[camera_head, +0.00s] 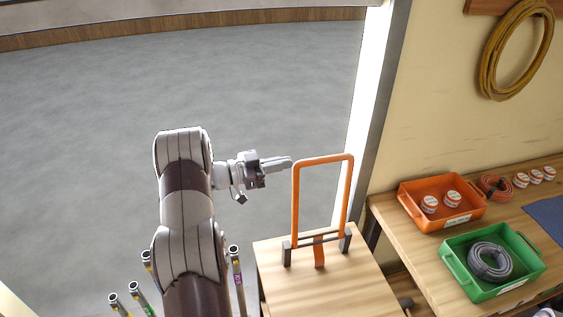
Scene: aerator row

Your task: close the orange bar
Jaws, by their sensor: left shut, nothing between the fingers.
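The orange bar (323,158) is a U-shaped loop that stands upright on a small wooden stand (330,287). Its legs end in dark hinge blocks at the stand's top, with an orange strap piece (319,252) between them. My left gripper (288,162) is shut and empty. Its fingertips point right and lie close to the bar's upper left corner; I cannot tell whether they touch it. My right gripper is not in view.
A workbench on the right holds an orange tray (408,205) with white-topped rolls and a green tray (452,262) with a grey coil (490,262). A hose (487,65) hangs on the wall. Several upright tubes (236,270) stand around my left arm. Grey floor lies open beyond.

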